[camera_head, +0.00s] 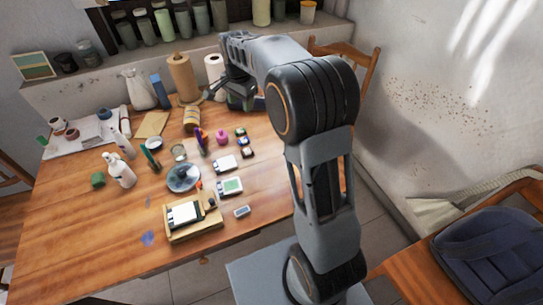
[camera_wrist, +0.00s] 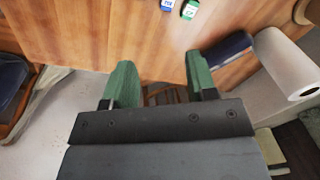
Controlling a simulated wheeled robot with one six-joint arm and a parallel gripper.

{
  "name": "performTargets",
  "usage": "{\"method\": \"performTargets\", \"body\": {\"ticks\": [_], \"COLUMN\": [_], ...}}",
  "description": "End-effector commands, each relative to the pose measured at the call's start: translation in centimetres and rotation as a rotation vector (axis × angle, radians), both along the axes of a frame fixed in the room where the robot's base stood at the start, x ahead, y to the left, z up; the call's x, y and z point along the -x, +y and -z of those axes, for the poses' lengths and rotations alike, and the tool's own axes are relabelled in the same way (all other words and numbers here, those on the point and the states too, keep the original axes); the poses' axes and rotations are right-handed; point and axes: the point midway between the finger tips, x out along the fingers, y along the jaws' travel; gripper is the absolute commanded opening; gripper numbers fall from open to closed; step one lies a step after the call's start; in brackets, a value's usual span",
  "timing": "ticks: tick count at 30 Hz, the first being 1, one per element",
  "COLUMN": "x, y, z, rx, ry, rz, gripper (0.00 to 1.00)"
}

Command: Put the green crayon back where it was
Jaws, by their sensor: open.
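My gripper (camera_wrist: 160,72) is open, with nothing between its two green fingers in the wrist view. In the head view it (camera_head: 240,98) is at the far right part of the wooden table (camera_head: 110,225), near the paper rolls. I cannot pick out the green crayon for sure. A dark green stick (camera_head: 150,156) leans in the middle left of the table, beside a white bottle (camera_head: 121,171). A small green piece (camera_head: 42,140) is at the table's far left edge. Both are well away from my gripper.
A white paper roll (camera_wrist: 286,64) and a dark blue cylinder (camera_wrist: 230,49) are close to my right finger in the wrist view. A wooden tray (camera_head: 193,222) and blue dish (camera_head: 184,178) stand nearer the front; the front left is mostly clear.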

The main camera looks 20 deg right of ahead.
Motion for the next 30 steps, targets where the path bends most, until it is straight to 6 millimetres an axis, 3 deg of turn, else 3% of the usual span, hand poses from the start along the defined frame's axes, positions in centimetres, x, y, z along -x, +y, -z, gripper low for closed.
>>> {"method": "performTargets", "body": {"ticks": [3, 6, 12, 15, 21, 30], "x": [5.2, 9.6, 17.4, 20.4, 23.9, 25.0], "y": [0.0, 0.0, -0.1, -0.1, -0.1, -0.2], "z": [-2.2, -2.9, -2.3, -1.5, 0.1, 0.8], "rx": [0.025, 0.052, 0.117, 0.146, 0.187, 0.202], "ry": [-0.045, -0.079, -0.134, -0.153, -0.176, -0.180], "rz": [-0.205, -0.382, -0.693, -0.813, -0.964, -1.017], "gripper": [0.52, 0.52, 0.52, 0.52, 0.52, 0.52]}}
